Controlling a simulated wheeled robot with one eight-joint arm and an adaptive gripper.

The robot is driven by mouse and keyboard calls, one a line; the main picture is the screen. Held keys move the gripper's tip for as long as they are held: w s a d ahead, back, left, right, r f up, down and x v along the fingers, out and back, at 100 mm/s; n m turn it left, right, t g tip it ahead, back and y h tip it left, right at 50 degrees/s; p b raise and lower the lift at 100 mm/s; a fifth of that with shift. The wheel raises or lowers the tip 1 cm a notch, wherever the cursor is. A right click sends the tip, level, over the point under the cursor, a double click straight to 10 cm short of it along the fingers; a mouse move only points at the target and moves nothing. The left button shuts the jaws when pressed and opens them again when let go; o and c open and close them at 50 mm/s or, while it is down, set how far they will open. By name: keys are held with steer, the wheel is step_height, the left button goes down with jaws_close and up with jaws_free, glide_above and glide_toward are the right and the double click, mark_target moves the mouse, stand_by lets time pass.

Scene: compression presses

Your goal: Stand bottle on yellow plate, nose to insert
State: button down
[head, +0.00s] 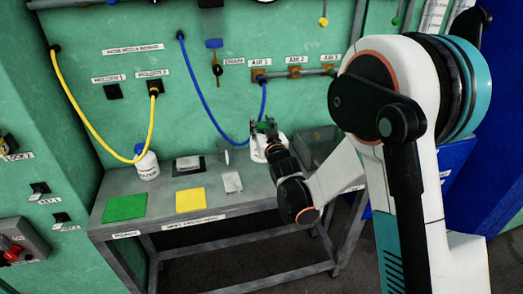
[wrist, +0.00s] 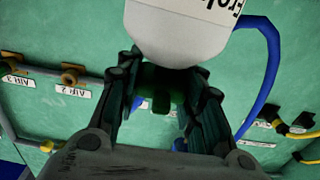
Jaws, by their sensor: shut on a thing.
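My gripper (head: 266,128) is shut on a white bottle (head: 258,151) with a green top, above the back right of the table. In the wrist view the bottle (wrist: 180,32) fills the top edge, its label partly cut off; the fingers close around its green part. The bottle looks roughly upright; whether its base touches the table is hidden by my arm. The yellow plate (head: 191,200) lies bare at the table's front, left of my gripper. I cannot tell which thing is the insert.
A green plate (head: 125,207) lies left of the yellow one. A second white bottle (head: 146,164) with a blue cap stands behind it. A yellow hose (head: 85,118) and a blue hose (head: 205,98) hang on the green wall.

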steer(key=shift+f+b, duration=1.2)
steer(key=shift+f, duration=2.5)
steer(key=c, duration=1.1)
jaws_free()
